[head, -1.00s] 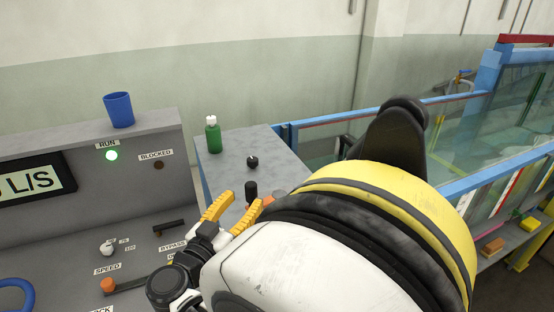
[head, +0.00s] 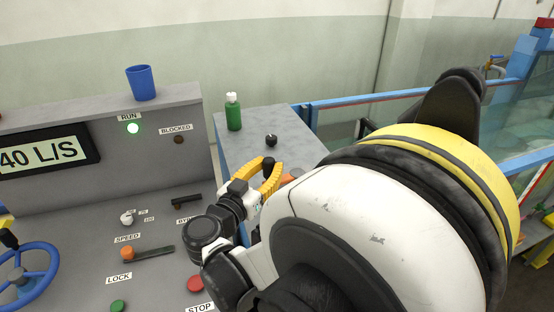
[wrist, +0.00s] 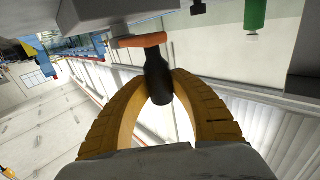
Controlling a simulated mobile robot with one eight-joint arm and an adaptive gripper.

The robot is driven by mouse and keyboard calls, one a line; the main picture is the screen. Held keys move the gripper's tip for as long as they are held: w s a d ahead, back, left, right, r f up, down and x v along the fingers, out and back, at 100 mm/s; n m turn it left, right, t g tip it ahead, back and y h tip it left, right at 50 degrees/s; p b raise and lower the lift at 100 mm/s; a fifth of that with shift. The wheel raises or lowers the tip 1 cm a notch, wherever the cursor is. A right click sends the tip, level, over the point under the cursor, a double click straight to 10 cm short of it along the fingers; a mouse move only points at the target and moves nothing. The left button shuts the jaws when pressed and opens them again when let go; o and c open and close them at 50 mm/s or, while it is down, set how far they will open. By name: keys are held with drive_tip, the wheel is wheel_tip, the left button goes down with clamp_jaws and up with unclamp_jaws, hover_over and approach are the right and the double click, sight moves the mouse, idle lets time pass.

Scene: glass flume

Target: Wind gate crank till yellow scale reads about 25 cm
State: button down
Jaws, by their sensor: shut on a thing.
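My gripper (head: 268,174) is shut on the black crank handle (head: 268,163), above the grey bench beside the console. In the wrist view, the two yellow fingers (wrist: 160,88) press on either side of the black grip (wrist: 157,72). The grip joins an orange crank arm (wrist: 137,41) at its far end. In the head view, only a bit of orange (head: 289,179) shows by the fingers, and my arm hides the rest of the crank. I cannot make out the yellow scale or its reading.
A green bottle (head: 233,113) and a small black knob (head: 271,141) are on the bench (head: 300,125). A blue cup (head: 141,83) stands on the console top. Blue-framed glass runs along the right.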

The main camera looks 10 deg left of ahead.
drive_tip(key=shift+w+a, duration=0.35)
drive_tip(key=shift+w, duration=0.1)
drive_tip(key=c, duration=1.1)
unclamp_jaws()
drive_tip(key=shift+a, duration=0.1)
drive_tip(key=v, duration=1.2)
drive_tip(key=shift+s, duration=0.1)
